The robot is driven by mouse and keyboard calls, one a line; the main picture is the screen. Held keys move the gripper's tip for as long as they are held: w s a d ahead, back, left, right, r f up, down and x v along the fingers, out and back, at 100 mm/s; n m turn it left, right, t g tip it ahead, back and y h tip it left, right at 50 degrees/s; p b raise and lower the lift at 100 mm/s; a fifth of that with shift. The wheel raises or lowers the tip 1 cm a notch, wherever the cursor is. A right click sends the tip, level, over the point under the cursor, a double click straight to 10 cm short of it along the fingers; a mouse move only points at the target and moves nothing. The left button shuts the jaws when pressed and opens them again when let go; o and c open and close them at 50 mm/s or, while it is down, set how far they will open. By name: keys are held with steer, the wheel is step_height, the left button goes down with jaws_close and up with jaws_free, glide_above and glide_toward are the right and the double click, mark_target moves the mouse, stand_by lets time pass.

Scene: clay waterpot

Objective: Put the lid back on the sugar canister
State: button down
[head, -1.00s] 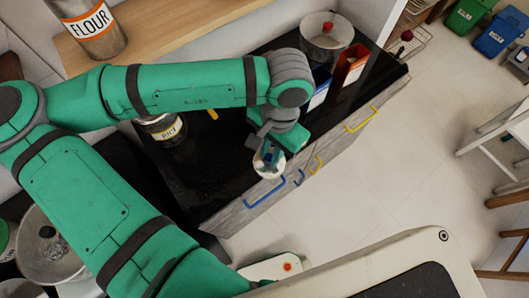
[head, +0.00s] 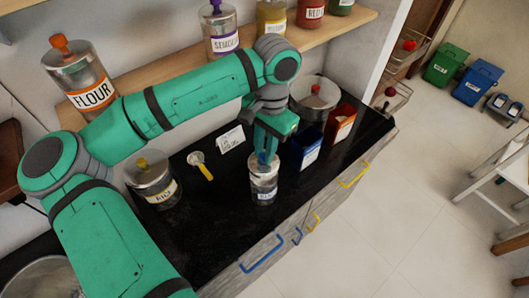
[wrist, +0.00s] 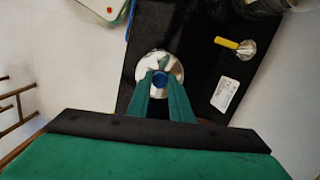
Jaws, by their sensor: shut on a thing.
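My gripper (head: 264,158) points down over the front part of the black counter, with its fingers closed on the blue knob of a metal lid. In the wrist view the fingers (wrist: 160,84) pinch the blue knob (wrist: 159,80), and the round silver lid (wrist: 144,70) shows around it. A glass canister (head: 263,186) with a white label stands upright directly below the fingers; its label is too small to read fully. The lid lies at the canister's mouth. I cannot tell whether it is fully seated or slightly above the rim.
A flour canister (head: 85,80) is on the shelf.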

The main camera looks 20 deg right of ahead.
steer(key=shift+w+f, duration=0.1)
steer(key=shift+f, duration=2.45)
steer(key=shift+d+f, duration=0.1)
steer(key=shift+f, duration=0.1)
steer(key=shift+s+a+f, duration=0.15)
steer(key=shift+s+a, duration=0.05)
steer(key=shift+a, duration=0.05)
steer(key=shift+w+d, duration=0.15)
stand_by(0.4)
